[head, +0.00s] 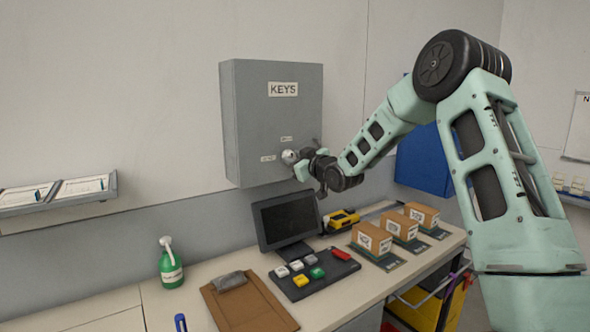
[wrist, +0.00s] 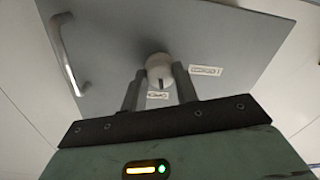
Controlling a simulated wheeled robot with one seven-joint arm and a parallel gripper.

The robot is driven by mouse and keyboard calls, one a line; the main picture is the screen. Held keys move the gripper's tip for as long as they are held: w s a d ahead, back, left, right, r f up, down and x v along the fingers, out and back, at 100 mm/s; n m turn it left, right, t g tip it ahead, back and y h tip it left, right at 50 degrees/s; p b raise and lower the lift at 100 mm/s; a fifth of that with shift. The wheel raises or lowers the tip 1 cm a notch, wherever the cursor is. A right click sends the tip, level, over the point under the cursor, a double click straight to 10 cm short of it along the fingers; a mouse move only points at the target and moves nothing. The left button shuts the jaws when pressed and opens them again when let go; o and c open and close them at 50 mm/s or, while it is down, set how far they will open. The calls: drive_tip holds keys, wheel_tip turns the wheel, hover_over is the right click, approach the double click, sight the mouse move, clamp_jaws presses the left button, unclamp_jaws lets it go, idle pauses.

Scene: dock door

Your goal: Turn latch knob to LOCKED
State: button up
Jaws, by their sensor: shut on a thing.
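A grey wall cabinet labelled KEYS (head: 255,125) hangs on the wall, and its door also fills the wrist view (wrist: 115,50). A pale round latch knob (head: 289,157) sits on the lower part of its door. In the wrist view the knob (wrist: 159,66) is between the two dark fingers of my gripper (wrist: 160,82), which is shut on it. Two small white labels sit beside the knob; their words are too small to read surely. In the head view my gripper (head: 302,163) reaches the knob from the right and partly hides it.
A metal handle (wrist: 64,50) stands on the cabinet door.

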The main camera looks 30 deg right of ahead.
drive_tip(key=shift+a+r+n+h+b, duration=0.1)
drive_tip(key=shift+n+h+b, duration=0.05)
drive_tip(key=shift+n+b, duration=4.35)
drive_tip(key=shift+a+n+h+b, duration=0.15)
drive_tip(key=shift+n+b, duration=3.05)
drive_tip(key=shift+b, duration=2.6)
drive_tip(key=shift+r, duration=0.1)
drive_tip(key=o, duration=0.9)
drive_tip(key=shift+w, duration=0.1)
drive_tip(key=shift+o, duration=0.2)
drive_tip(key=shift+d, duration=0.1)
